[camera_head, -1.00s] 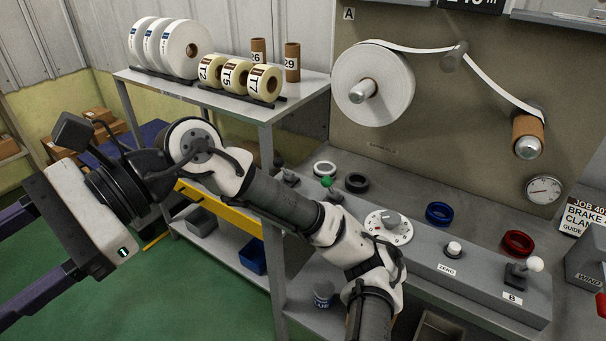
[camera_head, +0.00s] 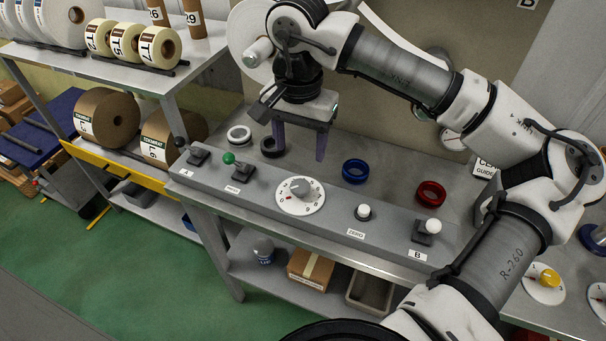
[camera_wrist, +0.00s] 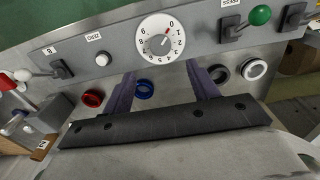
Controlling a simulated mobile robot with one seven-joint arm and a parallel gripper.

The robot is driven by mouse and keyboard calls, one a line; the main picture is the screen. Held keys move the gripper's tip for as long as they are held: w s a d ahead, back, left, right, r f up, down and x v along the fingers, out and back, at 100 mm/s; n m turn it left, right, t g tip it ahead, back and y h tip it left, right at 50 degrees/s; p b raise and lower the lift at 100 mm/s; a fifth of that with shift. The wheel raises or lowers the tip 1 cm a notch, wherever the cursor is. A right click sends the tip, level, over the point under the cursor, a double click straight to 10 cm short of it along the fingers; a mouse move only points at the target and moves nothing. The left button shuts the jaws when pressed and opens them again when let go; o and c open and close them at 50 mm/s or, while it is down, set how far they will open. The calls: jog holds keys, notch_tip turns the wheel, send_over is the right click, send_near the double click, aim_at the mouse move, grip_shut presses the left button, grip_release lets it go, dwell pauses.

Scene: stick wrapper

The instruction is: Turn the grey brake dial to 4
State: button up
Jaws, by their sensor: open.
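The grey brake dial (camera_head: 299,188) is a grey knob on a round white numbered plate, set on top of the grey console. It also shows upside down in the wrist view (camera_wrist: 160,41), where a red mark by the knob appears to lie near 0 and 1; the exact setting is hard to read. My gripper (camera_head: 300,153) is open and empty, pointing down above and behind the dial, apart from it. In the wrist view my two fingers (camera_wrist: 162,75) are spread wide below the dial, one toward each side.
A green-knobbed lever (camera_head: 236,168) stands left of the dial. A white button (camera_head: 363,211) and a white-knobbed lever (camera_head: 428,229) stand right. Blue (camera_head: 355,171), red (camera_head: 431,193), black and white (camera_head: 239,135) rings lie behind the console. A yellow dial (camera_head: 546,279) sits far right.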

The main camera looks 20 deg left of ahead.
aim_at(301, 185)
notch_tip(301, 185, down, 10)
jog(key=shift+f+p, duration=0.25)
jog(key=shift+p, duration=0.8)
jog(key=c, duration=1)
jog(key=shift+f+b, duration=0.1)
jog(key=shift+b, duration=0.2)
